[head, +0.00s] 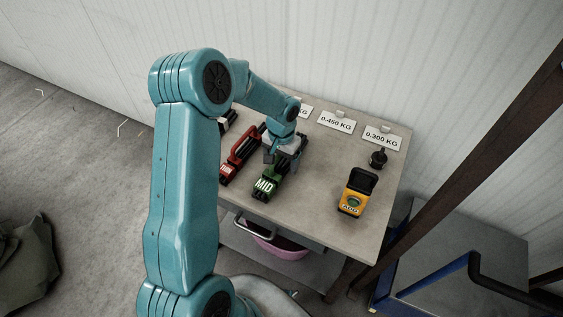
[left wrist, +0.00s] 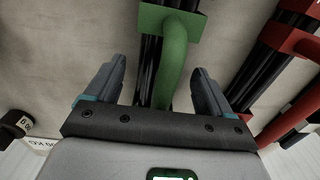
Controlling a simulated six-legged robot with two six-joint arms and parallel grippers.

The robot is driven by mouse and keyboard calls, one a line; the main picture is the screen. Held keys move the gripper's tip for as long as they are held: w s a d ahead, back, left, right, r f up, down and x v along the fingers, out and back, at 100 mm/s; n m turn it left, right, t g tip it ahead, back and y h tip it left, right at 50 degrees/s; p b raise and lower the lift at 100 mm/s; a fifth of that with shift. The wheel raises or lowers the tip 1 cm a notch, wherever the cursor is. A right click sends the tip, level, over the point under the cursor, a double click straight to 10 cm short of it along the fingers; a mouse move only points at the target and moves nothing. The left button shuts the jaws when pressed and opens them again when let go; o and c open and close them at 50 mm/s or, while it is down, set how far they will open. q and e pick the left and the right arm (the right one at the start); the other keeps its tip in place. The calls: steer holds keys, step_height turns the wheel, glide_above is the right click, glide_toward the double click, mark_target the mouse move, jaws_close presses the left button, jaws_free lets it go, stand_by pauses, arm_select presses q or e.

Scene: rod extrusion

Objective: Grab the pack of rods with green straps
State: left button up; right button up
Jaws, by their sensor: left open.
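The pack of dark rods with green straps (head: 265,187) lies on the table, with a green end block marked "MID" facing the front. In the left wrist view its green strap and curved green handle (left wrist: 174,60) show, with dark rods beneath. My left gripper (head: 284,153) is above the far part of this pack. In the left wrist view the open fingers (left wrist: 158,85) stand on either side of the green handle and rods, apart from them. My right gripper is not in view.
A red-strapped pack of rods (head: 239,155) lies just left of the green one. A pink basin (head: 280,246) is below.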

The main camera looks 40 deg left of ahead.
arm_select(q)
steer(key=shift+f, duration=0.3)
steer(key=c, duration=1.5)
steer(key=shift+r, duration=0.15)
